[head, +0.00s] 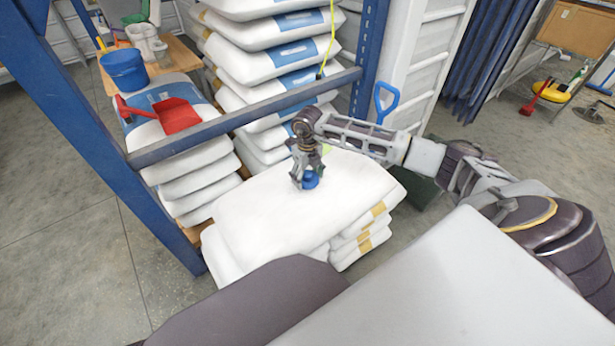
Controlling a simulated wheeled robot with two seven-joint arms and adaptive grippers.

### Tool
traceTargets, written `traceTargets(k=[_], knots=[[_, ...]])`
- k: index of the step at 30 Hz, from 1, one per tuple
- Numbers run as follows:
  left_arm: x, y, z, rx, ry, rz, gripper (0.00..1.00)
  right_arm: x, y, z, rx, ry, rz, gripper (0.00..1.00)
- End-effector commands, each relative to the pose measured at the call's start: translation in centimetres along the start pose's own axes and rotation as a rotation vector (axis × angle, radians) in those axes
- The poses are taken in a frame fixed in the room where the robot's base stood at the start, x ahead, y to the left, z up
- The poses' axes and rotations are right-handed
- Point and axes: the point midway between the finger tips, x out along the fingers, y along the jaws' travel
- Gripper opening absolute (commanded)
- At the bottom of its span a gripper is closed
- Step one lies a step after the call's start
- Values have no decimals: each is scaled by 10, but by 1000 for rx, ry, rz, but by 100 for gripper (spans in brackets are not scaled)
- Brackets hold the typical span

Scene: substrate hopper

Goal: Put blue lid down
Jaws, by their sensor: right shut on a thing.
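A small blue lid (311,181) shows at the fingertips of my right gripper (304,178). The gripper points down and is shut on the lid, over the top white sack (265,215) of a low stack. The lid is at or just above the sack's surface; I cannot tell whether it touches. The fingers hide part of the lid. My left gripper is not in view.
A blue rack post and crossbar (240,118) stand just behind and left of the sack. Tall sack stacks (270,65) rise behind. A red scoop (172,112) lies on sacks at left, near a blue bucket (123,70). The sack top around the gripper is clear.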

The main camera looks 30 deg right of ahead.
Motion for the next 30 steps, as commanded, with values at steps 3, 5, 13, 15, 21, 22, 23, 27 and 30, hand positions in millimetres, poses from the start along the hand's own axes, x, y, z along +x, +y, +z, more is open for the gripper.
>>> traceTargets(k=[3, 5, 13, 15, 21, 22, 23, 27, 30], knots=[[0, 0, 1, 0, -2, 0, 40, 0, 0, 0, 0, 0, 0, 59], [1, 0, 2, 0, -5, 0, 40, 0, 0, 0, 0, 0, 0, 59], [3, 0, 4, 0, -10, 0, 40, 3, 0, 0, 1, 0, 0, 72], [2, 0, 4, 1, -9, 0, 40, 2, 0, 0, 0, 0, 0, 81], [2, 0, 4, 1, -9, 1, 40, 2, 0, 0, 1, 0, 0, 92], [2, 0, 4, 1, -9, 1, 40, 2, 0, 0, 1, 0, 0, 92], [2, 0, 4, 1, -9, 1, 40, 2, 0, 0, 1, 0, 0, 92], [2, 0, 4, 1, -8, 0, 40, 2, 0, 0, 1, 0, 0, 92], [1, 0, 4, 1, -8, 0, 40, 2, 0, 0, 1, 0, 0, 92]])
